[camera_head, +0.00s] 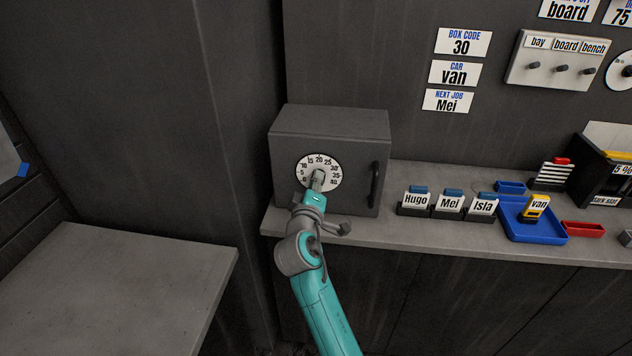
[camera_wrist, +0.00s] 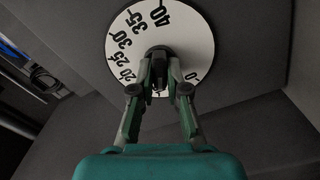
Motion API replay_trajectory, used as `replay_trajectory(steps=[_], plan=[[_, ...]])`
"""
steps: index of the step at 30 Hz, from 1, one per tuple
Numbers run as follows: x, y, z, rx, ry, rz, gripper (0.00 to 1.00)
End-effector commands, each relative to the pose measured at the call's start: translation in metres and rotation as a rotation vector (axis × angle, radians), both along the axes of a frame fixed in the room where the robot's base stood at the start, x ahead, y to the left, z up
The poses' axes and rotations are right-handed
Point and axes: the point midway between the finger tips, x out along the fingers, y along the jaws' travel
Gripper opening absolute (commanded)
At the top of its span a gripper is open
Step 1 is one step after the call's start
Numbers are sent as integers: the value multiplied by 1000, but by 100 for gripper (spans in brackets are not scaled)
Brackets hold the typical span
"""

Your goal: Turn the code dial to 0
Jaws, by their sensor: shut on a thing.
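The code dial (camera_head: 332,180) is a round white disc with black numbers from 0 to 40, on the front of a grey box (camera_head: 352,146). My gripper (camera_head: 318,178) is at the dial's centre, with its fingers closed on the dial's knob. In the wrist view the dial (camera_wrist: 193,40) shows behind my gripper (camera_wrist: 160,66), with 20 to 40 on the left and top and the 0 at the right. The fingers hide most of the knob, so I cannot tell which number it points to.
A dark handle (camera_head: 375,185) is on the box's right side. A sign reading "BOX CODE 30" (camera_head: 463,42) hangs on the wall. Name cards (camera_head: 449,203) and a blue tray (camera_head: 540,236) stand on the shelf to the right. A grey table (camera_head: 115,285) is at lower left.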

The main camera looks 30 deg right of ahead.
Motion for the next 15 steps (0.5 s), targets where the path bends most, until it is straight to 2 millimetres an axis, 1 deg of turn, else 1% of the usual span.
replay_trajectory(steps=[15], plan=[[0, 1, -3, -406, 277, 1, 0]])
